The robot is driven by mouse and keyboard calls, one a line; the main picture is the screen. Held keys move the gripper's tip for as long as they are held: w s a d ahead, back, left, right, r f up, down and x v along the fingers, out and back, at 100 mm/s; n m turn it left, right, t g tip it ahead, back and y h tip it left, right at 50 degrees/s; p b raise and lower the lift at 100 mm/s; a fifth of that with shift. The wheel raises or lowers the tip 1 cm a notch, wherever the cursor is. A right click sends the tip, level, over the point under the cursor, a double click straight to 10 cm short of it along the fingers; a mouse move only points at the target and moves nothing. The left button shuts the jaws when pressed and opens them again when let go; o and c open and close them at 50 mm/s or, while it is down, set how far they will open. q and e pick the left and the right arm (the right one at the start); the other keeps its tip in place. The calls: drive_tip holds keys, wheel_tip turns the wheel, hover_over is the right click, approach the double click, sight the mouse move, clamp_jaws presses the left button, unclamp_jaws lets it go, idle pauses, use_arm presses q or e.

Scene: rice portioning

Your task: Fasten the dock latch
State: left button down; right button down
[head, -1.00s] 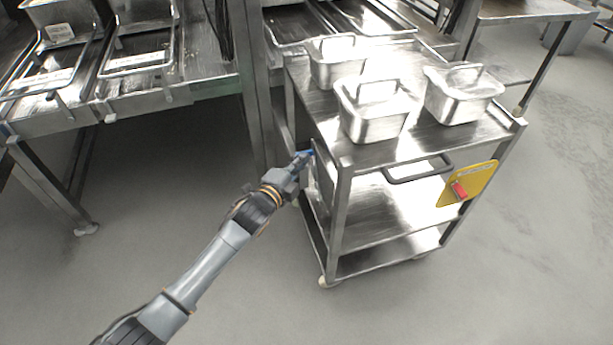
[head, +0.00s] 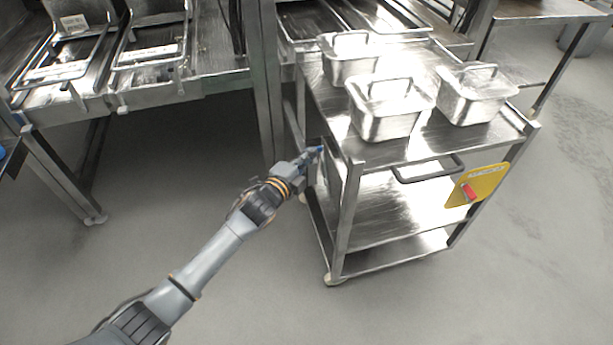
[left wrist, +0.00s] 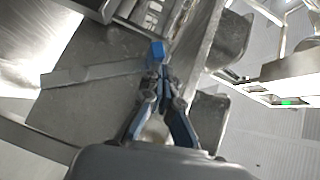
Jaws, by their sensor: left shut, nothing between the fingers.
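My left gripper (head: 316,152) reaches the left side of the steel cart (head: 345,225), close to its near left corner post. In the left wrist view its dark blue fingers (left wrist: 163,75) are together with nothing seen between them. A small bright blue block (left wrist: 157,50) sits just past the fingertips, at the end of a flat grey bar (left wrist: 95,74). It may be the dock latch; I cannot tell whether the fingers touch it. In the head view the gripper hides this spot. My right gripper is not in view.
Three lidded steel pans (head: 388,108) stand on the cart top. A black handle (head: 428,168) and a yellow plate (head: 478,186) with a red part are on its near side. A steel counter (head: 190,88) stands at the left. The floor in front is clear.

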use_arm(q)
drive_tip(key=v, duration=1.1)
drive_tip(key=shift+s+a, duration=0.15)
drive_tip(key=shift+s, duration=0.25)
